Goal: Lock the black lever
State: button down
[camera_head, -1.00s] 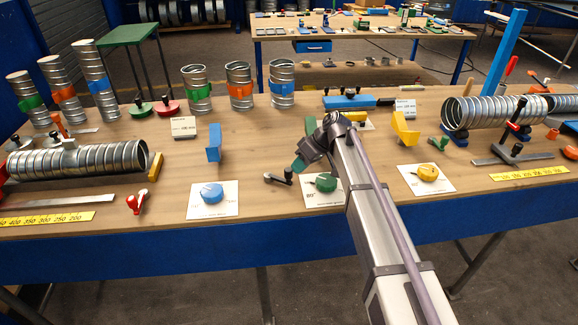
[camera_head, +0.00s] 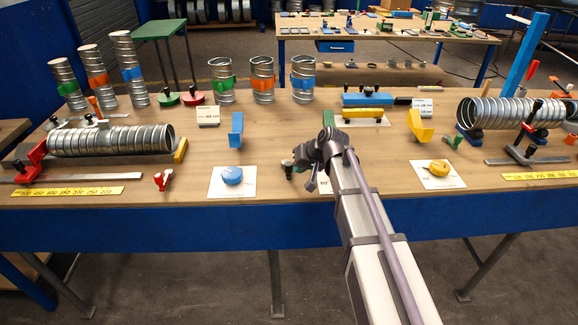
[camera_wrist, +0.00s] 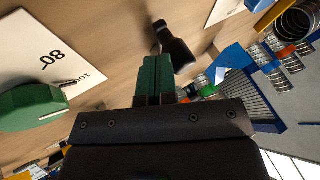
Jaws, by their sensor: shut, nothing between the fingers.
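The black lever (camera_wrist: 176,46) shows in the wrist view just beyond my fingertips, with a thick rounded grip and a thinner end. My gripper (camera_wrist: 155,66) has green fingers pressed together with nothing between them. The lever is at their tips, slightly right; I cannot tell whether they touch. In the head view my gripper (camera_head: 292,164) is low over the middle of the table, left of my arm. It hides most of the lever there. Which position the lever is in cannot be told.
In the head view, a blue dial (camera_head: 232,175) is to the left and a yellow dial (camera_head: 439,167) to the right. A blue upright bracket (camera_head: 236,130) stands behind the blue dial.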

jog(key=shift+s+a, duration=0.2)
jog(key=shift+a, duration=0.3)
dwell(0.3)
jog(key=shift+s, duration=0.1)
jog(key=shift+r+p, duration=0.3)
jog(key=shift+p, duration=0.1)
jog(key=s+p+v, duration=0.1)
jog(key=p+v, duration=0.6)
jog(key=v, duration=0.2)
jog(key=shift+a, duration=0.2)
jog(key=shift+s+r, duration=0.1)
